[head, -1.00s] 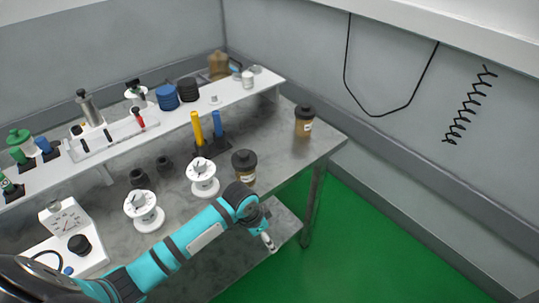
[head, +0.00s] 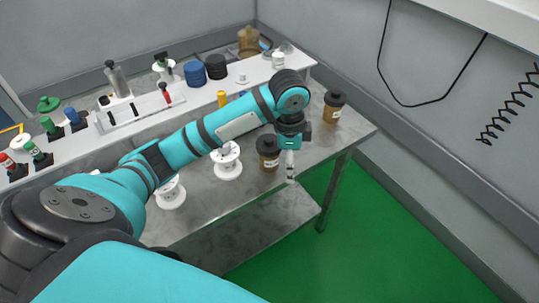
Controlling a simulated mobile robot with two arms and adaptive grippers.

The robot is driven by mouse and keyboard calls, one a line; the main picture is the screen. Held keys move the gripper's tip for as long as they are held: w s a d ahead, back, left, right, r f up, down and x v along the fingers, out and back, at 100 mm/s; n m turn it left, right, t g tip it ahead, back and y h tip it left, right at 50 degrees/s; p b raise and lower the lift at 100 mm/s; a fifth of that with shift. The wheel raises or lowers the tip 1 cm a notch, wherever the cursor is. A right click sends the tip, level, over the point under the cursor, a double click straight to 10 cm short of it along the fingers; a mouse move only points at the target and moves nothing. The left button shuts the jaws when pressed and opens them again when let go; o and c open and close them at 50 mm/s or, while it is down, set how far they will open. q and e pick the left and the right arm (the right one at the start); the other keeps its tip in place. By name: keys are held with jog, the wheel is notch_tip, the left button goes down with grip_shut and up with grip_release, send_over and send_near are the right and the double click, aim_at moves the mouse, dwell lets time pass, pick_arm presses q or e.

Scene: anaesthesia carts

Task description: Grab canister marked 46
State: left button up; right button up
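Two brown canisters with black lids and pale labels stand upright on the grey bench. One canister (head: 268,160) is near the front edge, and the other canister (head: 333,108) is near the right end. The label numbers are too small to read, so I cannot tell which is marked 46. My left gripper (head: 290,172) points down just right of the nearer canister, by the bench's front edge. It looks apart from both canisters. Its fingers are seen as one narrow shape, so their opening is unclear. My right gripper is not in view.
White spools, one clear (head: 228,163) and one partly behind my arm (head: 171,196), stand on the bench (head: 345,132). A raised shelf (head: 215,98) behind holds bottles, blue and black rolls and tools. Green floor (head: 375,220) is open at front right.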

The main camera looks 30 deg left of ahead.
pick_arm(q)
notch_tip(320, 180, up, 11)
send_over(270, 139)
jog(key=shift+g+y, duration=0.3)
jog(key=shift+g, duration=0.1)
notch_tip(270, 139, down, 12)
jog(key=shift+p, duration=0.95)
jog(key=shift+f+p, duration=0.3)
jog(key=shift+f, duration=0.3)
jog(key=f, duration=0.3)
jog(key=f+p, duration=0.1)
jog(key=shift+a+f, duration=0.15)
jog(key=shift+a, duration=0.1)
jog(key=shift+c, duration=0.3)
jog(key=shift+w, duration=0.1)
jog(key=c, duration=1.1)
